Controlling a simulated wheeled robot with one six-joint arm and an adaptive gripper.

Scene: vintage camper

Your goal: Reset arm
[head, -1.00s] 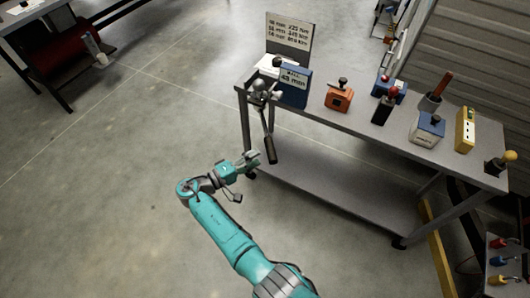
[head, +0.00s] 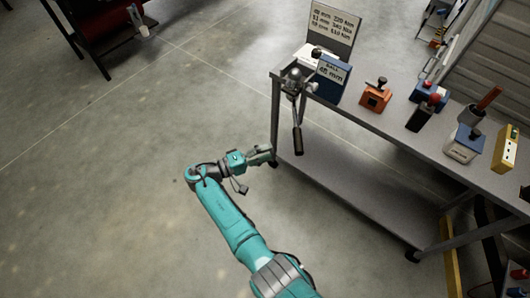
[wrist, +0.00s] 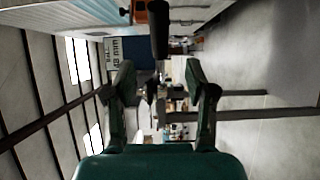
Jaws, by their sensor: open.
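My teal arm reaches up from the bottom of the head view, bent at the elbow. My gripper (head: 268,154) points right, in front of the left end of a grey workbench. In the wrist view my gripper (wrist: 160,85) has its two dark fingers spread apart, with nothing held between them. A lever with a black handle (head: 297,140) hangs from the bench corner, just right of my gripper and apart from it in the head view. The dark handle also shows in the wrist view (wrist: 159,35), beyond the fingertips.
The grey workbench (head: 385,128) carries a blue "BALL" box (head: 331,80), a sign (head: 334,24), an orange box (head: 375,96) and several other devices. Its lower shelf (head: 345,185) sits beside my arm.

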